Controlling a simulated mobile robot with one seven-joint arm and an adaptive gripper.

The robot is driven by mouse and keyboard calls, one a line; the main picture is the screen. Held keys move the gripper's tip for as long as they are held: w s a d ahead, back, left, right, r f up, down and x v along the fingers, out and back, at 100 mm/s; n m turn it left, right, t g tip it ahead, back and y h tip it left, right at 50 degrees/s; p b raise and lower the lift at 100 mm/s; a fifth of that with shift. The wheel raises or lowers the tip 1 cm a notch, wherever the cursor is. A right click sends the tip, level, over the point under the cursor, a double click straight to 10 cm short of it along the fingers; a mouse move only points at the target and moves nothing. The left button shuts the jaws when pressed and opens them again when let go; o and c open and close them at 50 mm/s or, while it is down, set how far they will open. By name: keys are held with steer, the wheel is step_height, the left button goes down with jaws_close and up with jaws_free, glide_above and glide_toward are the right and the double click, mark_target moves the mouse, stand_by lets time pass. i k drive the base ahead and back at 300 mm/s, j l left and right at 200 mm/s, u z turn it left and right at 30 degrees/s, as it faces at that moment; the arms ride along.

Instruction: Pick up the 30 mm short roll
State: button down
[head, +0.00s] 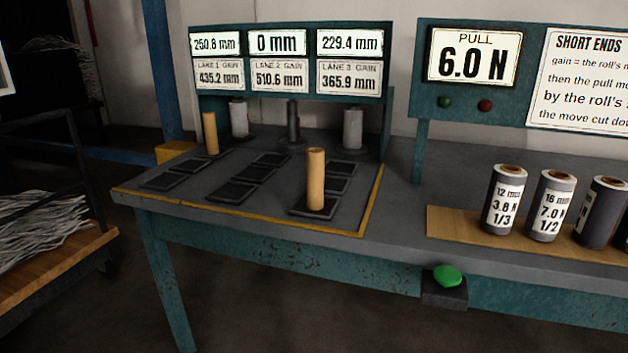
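Several dark grey short rolls with brown cores stand upright on a wooden board (465,224) at the right of the bench. The first roll (490,226) has a white label reading 12 mm, 3.8 N, 1/3. The second roll (540,232) reads 16 mm, 7.0 N, 1/2. A third roll (597,218) has its label turned mostly out of sight, so I cannot read its size. At the right picture edge only a sliver of another roll (624,240) shows. No label reading 30 mm is visible. My gripper is not in view.
A tan cylinder (316,182) stands on a front dark pad; another (211,133) stands farther back. Grey rolls (352,130) stand behind the pads under a display panel (291,62). A green button (447,276) juts from the bench front. A wooden-decked cart (60,268) stands left.

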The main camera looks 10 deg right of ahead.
mark_target(606, 198)
steer(key=z, duration=2.45)
steer(key=j+z, duration=0.1)
steer(key=z, duration=0.85)
steer(key=j+z, duration=0.1)
steer(key=z, duration=0.35)
steer(key=k+j, duration=0.2)
steer(key=j, duration=0.15)
steer(key=k+j, duration=0.2)
steer(key=j, duration=0.15)
steer(key=k+j, duration=0.15)
steer(key=j, duration=0.2)
steer(key=k+j, duration=0.1)
steer(key=j, duration=1.1)
steer(key=k+z, duration=0.05)
